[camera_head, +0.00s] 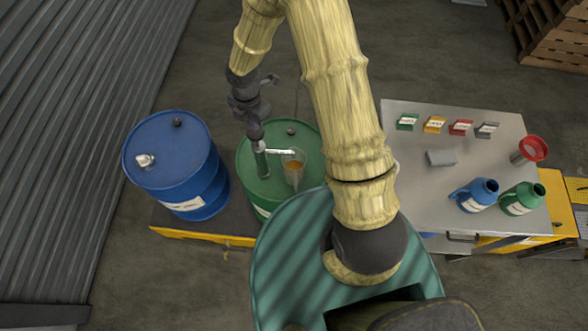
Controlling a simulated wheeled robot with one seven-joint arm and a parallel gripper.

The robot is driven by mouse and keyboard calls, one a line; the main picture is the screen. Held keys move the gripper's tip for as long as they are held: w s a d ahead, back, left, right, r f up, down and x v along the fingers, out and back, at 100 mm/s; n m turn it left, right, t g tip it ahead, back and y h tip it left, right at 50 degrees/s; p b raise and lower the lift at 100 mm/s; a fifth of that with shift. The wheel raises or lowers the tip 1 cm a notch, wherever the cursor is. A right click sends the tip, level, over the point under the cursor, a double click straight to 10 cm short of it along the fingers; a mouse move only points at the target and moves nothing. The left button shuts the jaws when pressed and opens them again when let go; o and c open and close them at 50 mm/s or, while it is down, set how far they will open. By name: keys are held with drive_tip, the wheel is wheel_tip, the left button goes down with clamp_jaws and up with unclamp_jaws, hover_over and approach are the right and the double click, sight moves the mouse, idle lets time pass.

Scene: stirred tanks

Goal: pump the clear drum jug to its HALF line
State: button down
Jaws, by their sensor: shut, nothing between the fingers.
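The green drum (258,186) stands left of centre. A pump with a dark green barrel (262,161) and a pale spout (279,152) rises from its top. A clear jug (295,172) stands at the spout's end, with amber liquid in it. The jug's lines are too small to read, so I cannot tell the level against them. My gripper (256,134) is shut and empty, pointing down right over the top of the pump. I cannot tell whether it touches the pump. The gripper hides the pump's top end.
A blue drum (178,165) with a capped top stands left of the green one. At right, a grey table (405,160) holds coloured cards, a grey block (441,158), a red funnel (531,150), a blue jug (474,195) and a green jug (522,199). A ribbed wall (80,130) bounds the left.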

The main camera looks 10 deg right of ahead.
drive_tip(key=shift+f+b, duration=1)
drive_tip(key=shift+f, duration=0.35)
drive_tip(key=shift+r+p, duration=1.25)
drive_tip(key=shift+r, duration=0.1)
drive_tip(key=shift+r, duration=0.1)
wheel_tip(320, 180, up, 5)
drive_tip(key=p, duration=0.4)
